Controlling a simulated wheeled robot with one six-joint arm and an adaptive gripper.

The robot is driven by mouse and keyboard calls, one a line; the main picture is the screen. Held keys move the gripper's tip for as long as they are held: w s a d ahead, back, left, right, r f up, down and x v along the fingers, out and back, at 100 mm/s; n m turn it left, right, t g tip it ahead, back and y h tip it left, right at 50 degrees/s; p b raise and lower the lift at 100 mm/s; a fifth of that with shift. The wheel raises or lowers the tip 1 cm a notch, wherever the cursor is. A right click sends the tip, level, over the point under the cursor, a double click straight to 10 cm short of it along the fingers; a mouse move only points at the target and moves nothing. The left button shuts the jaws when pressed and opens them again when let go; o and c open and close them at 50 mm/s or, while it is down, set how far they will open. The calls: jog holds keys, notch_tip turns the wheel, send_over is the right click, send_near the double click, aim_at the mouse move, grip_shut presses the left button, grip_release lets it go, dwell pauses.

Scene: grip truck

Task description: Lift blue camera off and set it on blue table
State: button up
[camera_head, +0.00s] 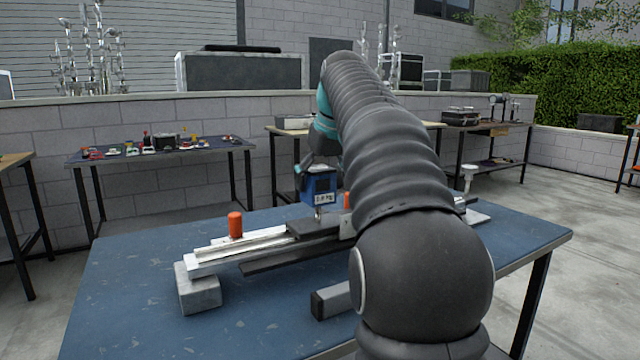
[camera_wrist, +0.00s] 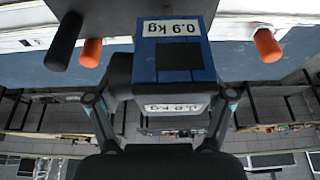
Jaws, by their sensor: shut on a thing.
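The blue camera (camera_head: 321,187), a blue box with a white 0.9 kg label, is upright above the dark carriage plate (camera_head: 314,229) of a pale rail (camera_head: 240,246). A thin metal pin shows between camera and plate; I cannot tell whether they touch. My gripper (camera_head: 312,166) is shut on the camera from above, partly hidden by my arm. In the wrist view the blue camera (camera_wrist: 180,62) sits between the fingers of my gripper (camera_wrist: 163,100). The blue table (camera_head: 135,285) bears the rail and also shows in the wrist view (camera_wrist: 50,70).
An orange cylinder (camera_head: 235,225) stands at the rail's left; another (camera_head: 347,200) is partly behind my arm. A grey block (camera_head: 198,290) supports the rail's left end. A grey bar (camera_head: 332,300) lies in front. The table's left front is clear.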

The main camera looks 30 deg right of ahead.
aim_at(319, 166)
jog(key=shift+r, duration=1.55)
